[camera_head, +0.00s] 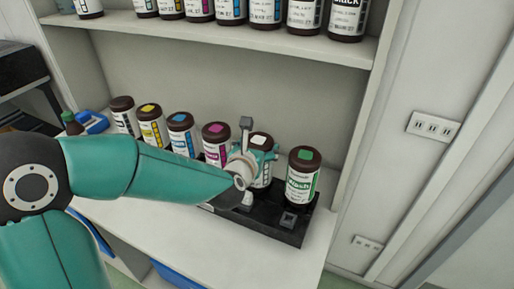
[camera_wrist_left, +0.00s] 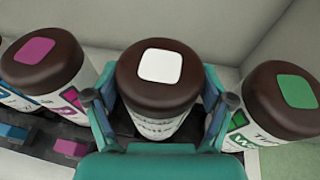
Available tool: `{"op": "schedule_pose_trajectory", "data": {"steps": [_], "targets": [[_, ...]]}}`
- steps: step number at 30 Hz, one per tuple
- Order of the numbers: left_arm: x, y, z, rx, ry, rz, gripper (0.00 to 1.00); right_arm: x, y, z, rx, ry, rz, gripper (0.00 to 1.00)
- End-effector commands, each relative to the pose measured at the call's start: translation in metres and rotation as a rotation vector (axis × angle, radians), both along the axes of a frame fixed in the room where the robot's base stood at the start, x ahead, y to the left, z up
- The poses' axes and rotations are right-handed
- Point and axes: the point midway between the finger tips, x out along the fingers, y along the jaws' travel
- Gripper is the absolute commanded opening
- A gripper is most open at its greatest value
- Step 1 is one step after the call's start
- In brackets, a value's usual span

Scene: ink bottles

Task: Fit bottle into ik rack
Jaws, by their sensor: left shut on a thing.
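A bottle with a brown cap and a white square on top (camera_head: 260,141) stands in the black ink rack (camera_head: 262,231), between the magenta-topped bottle (camera_head: 215,132) and the green-topped Wash bottle (camera_head: 303,175). My left gripper (camera_head: 258,165) is shut on the white-topped bottle, with a finger on each side of it. In the left wrist view the white-topped bottle (camera_wrist_left: 158,75) is upright between the fingers, and its base is hidden. I cannot tell whether it is fully seated in the rack. My right gripper is not in view.
Blue-topped (camera_head: 180,120), yellow-topped (camera_head: 151,108) and black-labelled (camera_head: 122,103) bottles stand in line to the left. A shelf (camera_head: 230,42) with several bottles runs above. The cabinet's side panel (camera_head: 372,110) rises on the right. The white counter (camera_head: 262,262) is clear in front.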

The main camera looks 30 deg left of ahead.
Motion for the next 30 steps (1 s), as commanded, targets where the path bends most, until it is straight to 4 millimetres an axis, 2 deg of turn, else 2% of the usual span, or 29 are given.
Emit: {"op": "schedule_pose_trajectory", "data": {"steps": [8, 9, 12, 23, 26, 30], "targets": [[0.000, 0.000, 0.002, 0.000, -0.005, 0.001, 0.12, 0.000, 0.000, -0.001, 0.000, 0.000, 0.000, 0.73], [0.000, 0.000, 0.002, 0.000, -0.005, 0.001, 0.85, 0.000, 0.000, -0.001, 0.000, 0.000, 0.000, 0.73], [0.000, 0.000, 0.001, 0.000, -0.004, 0.001, 1.00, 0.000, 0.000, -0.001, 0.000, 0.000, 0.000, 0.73], [-0.001, 0.000, -0.001, -0.001, 0.002, 0.000, 1.00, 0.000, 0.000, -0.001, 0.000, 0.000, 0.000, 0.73], [-0.007, -0.002, 0.002, -0.001, 0.001, 0.000, 1.00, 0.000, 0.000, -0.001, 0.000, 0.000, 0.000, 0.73], [-0.023, -0.005, 0.008, -0.001, -0.002, -0.001, 1.00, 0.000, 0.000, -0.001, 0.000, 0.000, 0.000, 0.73]]}}
